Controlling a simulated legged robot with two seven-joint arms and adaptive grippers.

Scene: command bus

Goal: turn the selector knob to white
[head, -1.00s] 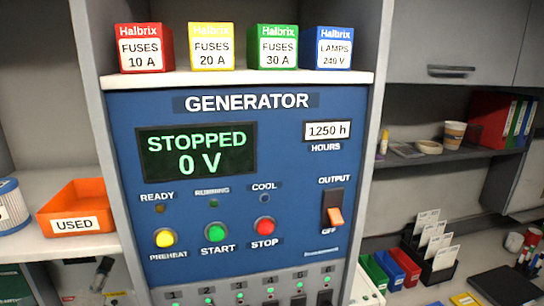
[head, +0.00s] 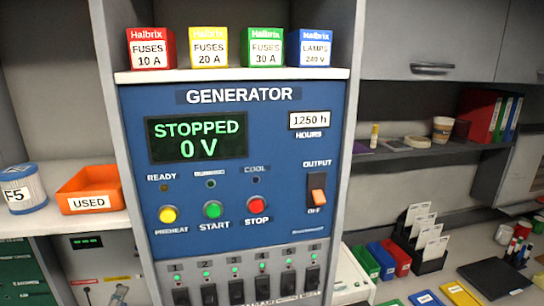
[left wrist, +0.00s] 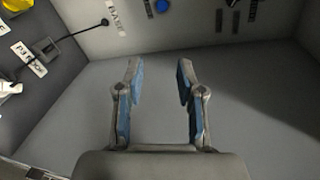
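No selector knob that I can make out shows in the head view. The generator panel (head: 270,130) there is blue, with a display reading STOPPED 0 V. It has yellow (head: 168,214), green (head: 213,209) and red (head: 258,205) buttons and an orange OUTPUT switch (head: 317,196) at OFF. My left gripper (left wrist: 157,75) shows in the left wrist view, open and empty, its two blue-padded fingers apart over a plain grey surface. A round blue thing (left wrist: 161,6) is cut off at that view's top edge; I cannot tell what it is. My right gripper is not in view.
Red (head: 151,48), yellow (head: 209,47), green (head: 262,47) and blue (head: 310,48) boxes stand above the panel. An orange USED bin (head: 90,202) stands left. Several switches line the panel's bottom. At right are a shelf (head: 420,148) and a counter with small bins and a card rack (head: 432,262).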

